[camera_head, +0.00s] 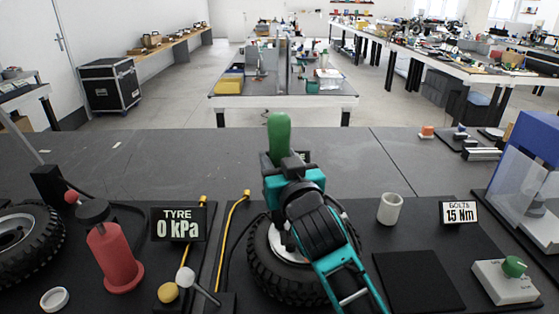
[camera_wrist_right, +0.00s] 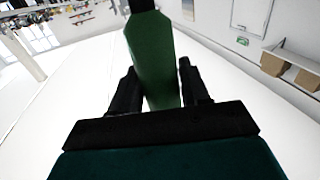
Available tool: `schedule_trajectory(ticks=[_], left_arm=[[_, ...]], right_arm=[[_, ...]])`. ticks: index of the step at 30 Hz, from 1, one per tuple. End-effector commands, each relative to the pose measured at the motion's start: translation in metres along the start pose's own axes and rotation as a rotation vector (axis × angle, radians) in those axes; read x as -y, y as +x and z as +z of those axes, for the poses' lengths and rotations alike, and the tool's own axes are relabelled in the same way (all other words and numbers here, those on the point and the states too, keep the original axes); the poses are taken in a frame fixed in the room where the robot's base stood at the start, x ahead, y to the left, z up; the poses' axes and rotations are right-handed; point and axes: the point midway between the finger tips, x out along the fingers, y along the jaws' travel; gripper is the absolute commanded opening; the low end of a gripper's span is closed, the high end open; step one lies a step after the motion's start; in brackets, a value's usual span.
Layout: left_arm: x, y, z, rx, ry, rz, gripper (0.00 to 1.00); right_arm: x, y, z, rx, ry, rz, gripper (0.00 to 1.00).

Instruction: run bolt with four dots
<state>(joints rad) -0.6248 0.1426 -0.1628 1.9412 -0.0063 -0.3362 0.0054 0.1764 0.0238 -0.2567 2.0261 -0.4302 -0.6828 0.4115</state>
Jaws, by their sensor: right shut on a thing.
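My right gripper (camera_head: 284,160) is shut on a green-handled tool (camera_head: 279,135), whose handle stands upright above the jaws. In the right wrist view, the tool (camera_wrist_right: 152,55) sits between the two dark fingers of the gripper (camera_wrist_right: 158,80). The tool's lower end is hidden behind my gripper and arm. A wheel (camera_head: 262,272) with a black tyre and light hub lies below the arm, which covers much of it. I cannot make out any bolt or dots. A sign (camera_head: 459,212) at the right reads "BOLTS 15 Nm". My left gripper is not in view.
A pale cup (camera_head: 390,209), a black mat (camera_head: 418,282) and a green-knobbed box (camera_head: 506,280) are at the right. A "TYRE 0 kPa" sign (camera_head: 179,224), red cylinder (camera_head: 113,257) and yellow-ended lever (camera_head: 169,291) are at the left.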

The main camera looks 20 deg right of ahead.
Motion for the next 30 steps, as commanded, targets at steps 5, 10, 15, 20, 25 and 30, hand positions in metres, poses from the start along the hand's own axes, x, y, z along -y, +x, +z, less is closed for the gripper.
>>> schedule_trajectory(ticks=[5, 10, 15, 20, 25, 30], left_arm=[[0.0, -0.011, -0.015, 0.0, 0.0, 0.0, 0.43], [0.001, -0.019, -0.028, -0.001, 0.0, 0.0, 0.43], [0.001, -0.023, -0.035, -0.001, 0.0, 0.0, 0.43], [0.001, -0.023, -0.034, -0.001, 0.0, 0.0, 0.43], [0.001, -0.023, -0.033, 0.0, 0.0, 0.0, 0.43], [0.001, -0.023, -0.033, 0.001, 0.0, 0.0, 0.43]], right_arm=[[0.0, 0.0, -0.014, 0.013, 0.001, 0.0, 0.09], [0.0, 0.0, -0.035, 0.004, 0.002, 0.0, 0.09], [0.0, 0.0, -0.052, 0.0, 0.001, 0.0, 0.09], [0.0, 0.0, -0.054, 0.001, 0.001, 0.0, 0.09], [0.0, 0.0, -0.054, -0.001, 0.001, 0.0, 0.09], [-0.007, -0.002, -0.056, -0.002, 0.005, 0.015, 0.09]])
